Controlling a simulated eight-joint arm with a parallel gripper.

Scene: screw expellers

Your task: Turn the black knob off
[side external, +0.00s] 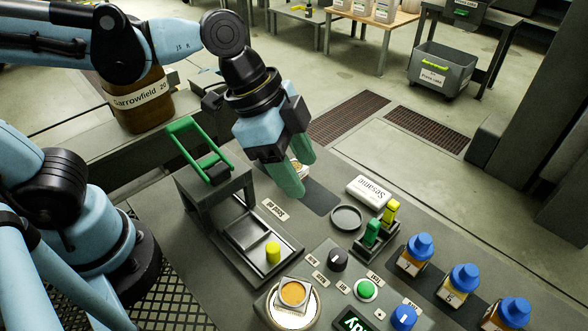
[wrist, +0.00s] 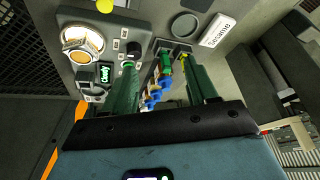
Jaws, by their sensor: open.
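The black knob (side external: 332,258) is a round dial with a pale mark, on the grey control panel between small white labels. In the wrist view the black knob (wrist: 133,48) shows just above the tip of the left finger. The labels beside it are too small to read, so I cannot tell its setting.
A green button (side external: 366,289) and a blue knob (side external: 402,317) sit near the black knob. A round scale with a cup (side external: 293,293), a yellow button (side external: 272,251), a green-handled press (side external: 200,150), a stand with green and yellow pieces (side external: 376,236) and blue-capped bottles (side external: 415,252) surround it.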

